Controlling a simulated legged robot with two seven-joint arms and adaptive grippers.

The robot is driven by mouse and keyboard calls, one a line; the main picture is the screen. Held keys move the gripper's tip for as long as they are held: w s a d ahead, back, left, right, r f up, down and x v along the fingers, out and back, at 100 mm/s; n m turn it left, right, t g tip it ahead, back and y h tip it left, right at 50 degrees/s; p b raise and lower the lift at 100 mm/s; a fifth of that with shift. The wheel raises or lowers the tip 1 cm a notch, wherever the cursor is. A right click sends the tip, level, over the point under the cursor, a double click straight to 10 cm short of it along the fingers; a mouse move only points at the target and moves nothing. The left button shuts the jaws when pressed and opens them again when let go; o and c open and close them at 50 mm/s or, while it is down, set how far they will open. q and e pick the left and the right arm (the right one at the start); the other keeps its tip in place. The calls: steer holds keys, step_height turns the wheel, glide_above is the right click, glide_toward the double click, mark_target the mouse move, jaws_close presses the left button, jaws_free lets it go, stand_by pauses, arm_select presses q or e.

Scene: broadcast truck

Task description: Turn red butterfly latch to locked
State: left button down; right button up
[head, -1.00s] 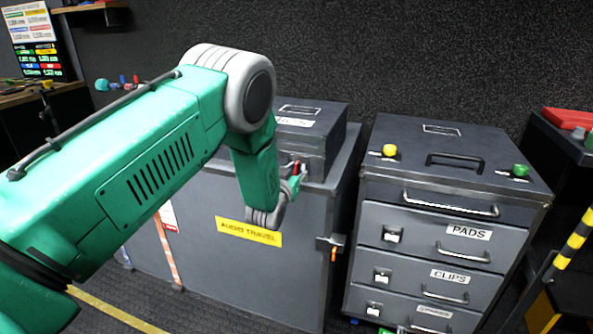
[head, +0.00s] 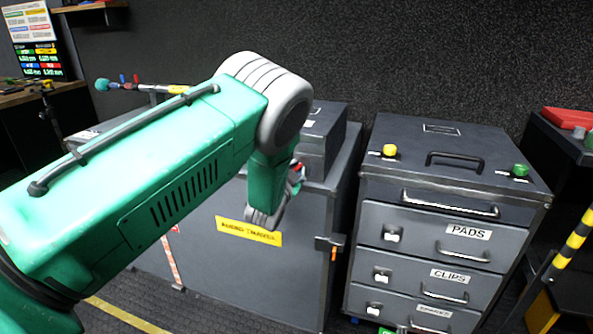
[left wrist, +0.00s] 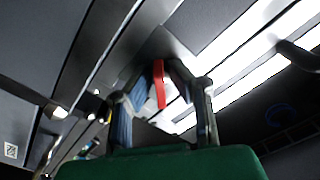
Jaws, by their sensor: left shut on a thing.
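The red butterfly latch shows in the left wrist view (left wrist: 159,82) as a narrow red bar between my fingers. In the head view a small bit of red (head: 298,166) shows at the front of the small dark case, mostly hidden by my arm. My left gripper (head: 298,180) is beside that case's front edge. In the left wrist view my left gripper (left wrist: 161,72) is shut on the red latch, one finger on each side. Whether the latch is in its locked position cannot be told. My right gripper is not in view.
The small case sits on a large grey case with a yellow label (head: 248,231). To the right stands a drawer cabinet (head: 445,215) with a yellow knob (head: 390,150) and a green knob (head: 520,170) on top. A yellow-black striped post (head: 575,240) is at far right.

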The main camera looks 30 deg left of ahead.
arm_select(q)
steer(key=m+b, duration=0.1)
steer(key=m, duration=0.4)
steer(key=shift+d+m, duration=0.15)
steer(key=shift+m, duration=0.25)
steer(key=m+b, duration=0.1)
steer(key=m, duration=0.3)
steer(key=shift+f+b, duration=0.15)
steer(key=shift+b, duration=0.15)
steer(key=shift+m, duration=0.4)
steer(key=shift+f, duration=0.1)
steer(key=c, duration=1.7)
jaws_free()
steer(key=shift+r, duration=0.2)
